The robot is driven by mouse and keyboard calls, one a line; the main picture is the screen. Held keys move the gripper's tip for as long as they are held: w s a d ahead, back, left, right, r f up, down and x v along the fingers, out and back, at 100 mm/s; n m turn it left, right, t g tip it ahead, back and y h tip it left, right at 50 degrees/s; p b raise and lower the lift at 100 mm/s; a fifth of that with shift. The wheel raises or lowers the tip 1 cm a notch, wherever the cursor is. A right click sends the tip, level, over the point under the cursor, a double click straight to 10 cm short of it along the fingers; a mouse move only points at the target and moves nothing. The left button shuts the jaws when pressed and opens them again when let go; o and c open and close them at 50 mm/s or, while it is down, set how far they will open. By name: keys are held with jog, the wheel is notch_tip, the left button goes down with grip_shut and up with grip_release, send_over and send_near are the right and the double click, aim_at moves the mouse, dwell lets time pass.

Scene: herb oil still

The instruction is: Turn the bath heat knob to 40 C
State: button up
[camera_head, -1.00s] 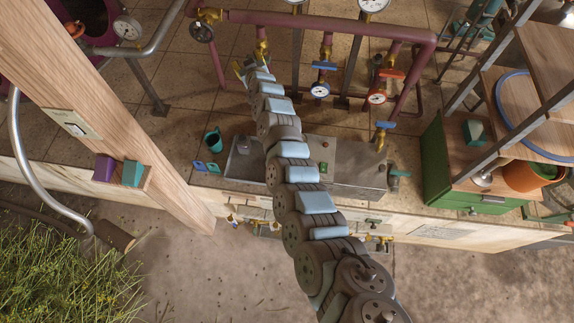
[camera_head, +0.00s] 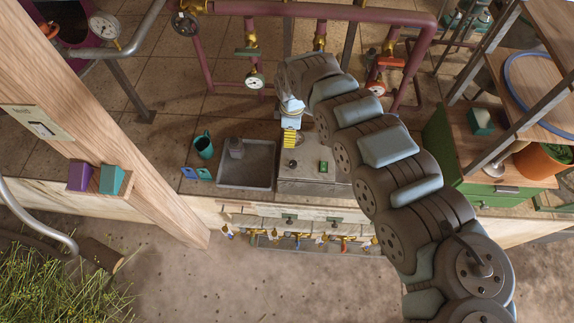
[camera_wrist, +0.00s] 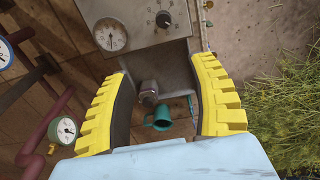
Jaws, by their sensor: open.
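The bath heat knob (camera_wrist: 163,19) is a small dark round knob on a grey metal panel, with scale marks around it. A dark round knob, seemingly the same one, shows in the head view (camera_head: 292,163) on the steel box (camera_head: 310,187). A white dial gauge (camera_wrist: 110,34) sits beside it on the panel. My gripper (camera_wrist: 163,66) has two yellow ribbed fingers, spread apart and empty. The knob lies beyond the fingertips, apart from them. In the head view my gripper (camera_head: 289,140) is just behind the knob. The knob's exact setting is too small to read.
A steel basin (camera_head: 246,182) and a teal mug (camera_head: 204,145) stand left of the box. A green square button (camera_head: 323,166) is right of the knob. Purple pipes (camera_head: 330,11) with valves and gauges run behind. Several brass taps (camera_head: 299,238) line the front.

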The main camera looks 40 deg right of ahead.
aim_at(293, 163)
jog(key=f+b, duration=0.1)
jog(key=f, duration=0.4)
jog(key=s+f+b, duration=0.1)
jog(key=f, duration=0.5)
jog(key=f+b, duration=0.1)
jog(key=f, duration=0.4)
jog(key=shift+s+d+f, duration=0.1)
jog(key=shift+s+f, duration=0.05)
jog(key=shift+d+f+b, duration=0.1)
jog(key=shift+f+b, duration=0.3)
jog(key=shift+f, duration=0.3)
grip_shut()
